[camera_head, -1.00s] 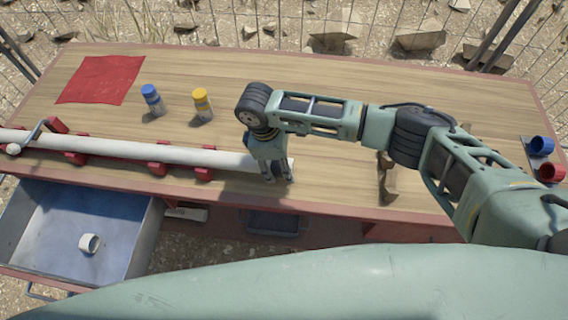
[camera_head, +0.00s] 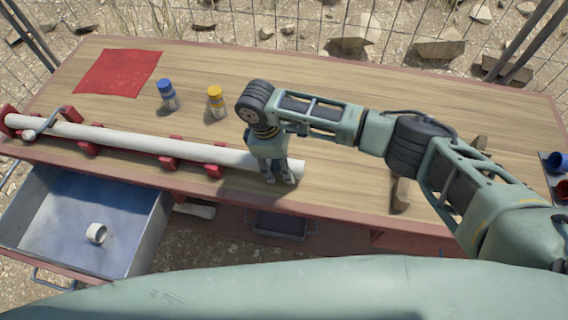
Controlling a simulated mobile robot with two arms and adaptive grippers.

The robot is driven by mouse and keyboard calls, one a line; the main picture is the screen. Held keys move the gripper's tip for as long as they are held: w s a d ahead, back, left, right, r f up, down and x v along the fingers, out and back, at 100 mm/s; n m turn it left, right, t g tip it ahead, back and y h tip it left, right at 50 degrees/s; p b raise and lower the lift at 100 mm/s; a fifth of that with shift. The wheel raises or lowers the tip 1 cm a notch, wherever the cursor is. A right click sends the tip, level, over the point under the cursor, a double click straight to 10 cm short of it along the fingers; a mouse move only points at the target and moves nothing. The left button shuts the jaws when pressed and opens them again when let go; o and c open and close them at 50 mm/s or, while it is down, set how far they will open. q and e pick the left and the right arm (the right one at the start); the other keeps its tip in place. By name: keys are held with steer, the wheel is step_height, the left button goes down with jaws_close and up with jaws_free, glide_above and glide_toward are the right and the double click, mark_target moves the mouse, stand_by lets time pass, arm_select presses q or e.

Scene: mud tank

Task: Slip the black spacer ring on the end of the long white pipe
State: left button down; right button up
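The long white pipe (camera_head: 135,144) lies across the left half of the workbench in red supports, its right end free. My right gripper (camera_head: 281,181) points down at this right end, and its fingers overlap the pipe close to the tip. I cannot tell whether the fingers are open or shut, or whether they touch the pipe. I do not make out a black spacer ring; the gripper hides part of the pipe end. My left gripper is not in view.
A blue-capped bottle (camera_head: 167,95), a yellow-capped bottle (camera_head: 216,102) and a red cloth (camera_head: 117,73) are behind the pipe. An open drawer (camera_head: 60,205) in front holds a white ring (camera_head: 96,233). Blue and red cups (camera_head: 556,162) stand at the right edge.

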steer(key=o, duration=0.4)
steer(key=shift+o, duration=0.2)
steer(key=r, duration=0.4)
steer(key=a+r, duration=0.1)
steer(key=r, duration=0.3)
steer(key=a+r, duration=0.1)
steer(key=r, duration=0.2)
steer(key=shift+w+a+r, duration=0.1)
steer(key=shift+w+r, duration=0.2)
steer(key=shift+r, duration=0.1)
